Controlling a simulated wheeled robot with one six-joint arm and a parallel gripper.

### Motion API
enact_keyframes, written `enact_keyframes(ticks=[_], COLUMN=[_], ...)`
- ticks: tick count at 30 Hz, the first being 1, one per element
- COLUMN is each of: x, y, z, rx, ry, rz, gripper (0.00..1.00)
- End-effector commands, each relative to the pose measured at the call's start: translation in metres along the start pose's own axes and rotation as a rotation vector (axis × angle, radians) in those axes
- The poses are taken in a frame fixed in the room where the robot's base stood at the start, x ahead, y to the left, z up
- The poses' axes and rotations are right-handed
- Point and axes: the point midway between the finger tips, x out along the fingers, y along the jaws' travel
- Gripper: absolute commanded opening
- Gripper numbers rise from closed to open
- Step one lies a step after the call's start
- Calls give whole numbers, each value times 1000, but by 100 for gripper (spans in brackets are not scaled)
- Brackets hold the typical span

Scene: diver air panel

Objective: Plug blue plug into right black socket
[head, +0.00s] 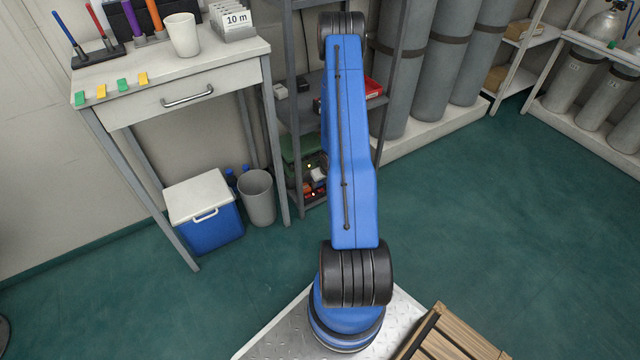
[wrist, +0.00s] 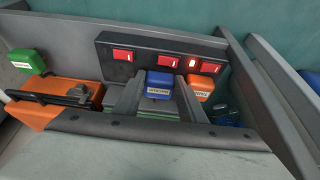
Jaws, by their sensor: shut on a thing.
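In the wrist view my gripper (wrist: 158,97) is shut on the blue plug (wrist: 159,80), which has a white label. The plug is in front of a black socket strip (wrist: 106,67) with red switches along it. The plug's far end and the socket face behind it are hidden, so I cannot tell whether it is in a socket or just in front of one. An orange plug (wrist: 200,85) with a white label sits at the strip just right of the blue one. In the head view my gripper is hidden behind my arm.
A green labelled plug (wrist: 27,62) is at the left, beside an orange case (wrist: 38,112) with a dark handle. Grey shelf edges (wrist: 268,92) close in on the right. In the head view a grey shelf rack (head: 292,88) stands behind my arm, beside a workbench (head: 165,68).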

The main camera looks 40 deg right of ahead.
Motion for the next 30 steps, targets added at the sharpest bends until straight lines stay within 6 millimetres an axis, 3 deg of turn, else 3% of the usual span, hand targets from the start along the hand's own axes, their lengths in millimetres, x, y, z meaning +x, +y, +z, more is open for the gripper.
enact_keyframes(ticks=[30], x=[-23], y=[0], z=[-10], rx=[-1], ry=[1], rz=[0], gripper=[10])
